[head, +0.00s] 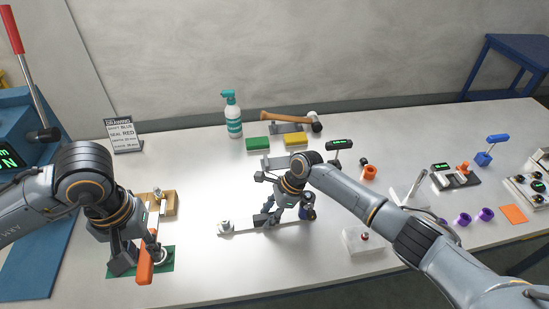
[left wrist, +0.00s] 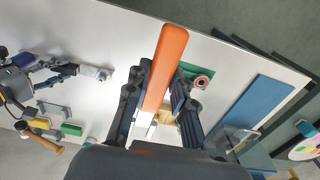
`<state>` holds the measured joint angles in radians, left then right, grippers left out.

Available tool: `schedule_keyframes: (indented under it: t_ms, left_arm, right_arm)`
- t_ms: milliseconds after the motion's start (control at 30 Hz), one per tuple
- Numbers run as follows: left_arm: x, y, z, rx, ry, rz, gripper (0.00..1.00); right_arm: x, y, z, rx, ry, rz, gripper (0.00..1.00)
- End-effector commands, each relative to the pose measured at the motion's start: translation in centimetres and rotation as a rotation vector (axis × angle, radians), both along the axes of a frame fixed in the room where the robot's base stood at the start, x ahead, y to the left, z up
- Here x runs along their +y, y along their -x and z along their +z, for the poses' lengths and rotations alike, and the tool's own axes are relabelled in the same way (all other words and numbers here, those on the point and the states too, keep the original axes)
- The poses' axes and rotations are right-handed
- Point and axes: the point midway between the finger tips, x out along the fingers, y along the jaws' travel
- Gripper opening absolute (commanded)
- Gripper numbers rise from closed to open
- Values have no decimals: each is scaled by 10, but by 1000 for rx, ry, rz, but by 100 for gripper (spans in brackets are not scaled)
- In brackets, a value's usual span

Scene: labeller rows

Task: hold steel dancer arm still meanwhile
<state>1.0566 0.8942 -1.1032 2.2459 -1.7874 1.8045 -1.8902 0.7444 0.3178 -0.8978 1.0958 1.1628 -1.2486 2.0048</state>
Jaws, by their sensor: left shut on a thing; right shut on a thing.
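The steel dancer arm (head: 243,226) is a flat silver bar with a round piece at its left end, low over the middle of the white table. My right gripper (head: 284,214) is shut on it near its right end, and the fingers hide that part. The bar's free end also shows in the left wrist view (left wrist: 97,73). My left gripper (head: 138,256) is shut on an orange handle (head: 145,268), held over the table's front left. The handle also stands between the fingers in the left wrist view (left wrist: 165,62). What lies beyond the handle is mostly hidden.
A green mat (head: 118,274) with a pale ring lies beside my left gripper, with a wooden block (head: 168,203) behind. A spray bottle (head: 233,115), sponges and a hammer (head: 285,119) stand at the back. Purple rings (head: 463,220) and small devices are at right.

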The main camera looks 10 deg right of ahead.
Motion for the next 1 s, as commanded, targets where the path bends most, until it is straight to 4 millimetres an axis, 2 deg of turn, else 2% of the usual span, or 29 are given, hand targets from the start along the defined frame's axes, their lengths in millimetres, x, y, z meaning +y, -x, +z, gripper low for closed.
schedule_keyframes:
  t_ms: [1000]
  left_arm:
    - [0,0,6,-1,0,0,0]
  right_arm:
    - [0,3,-6,8,1,1,0]
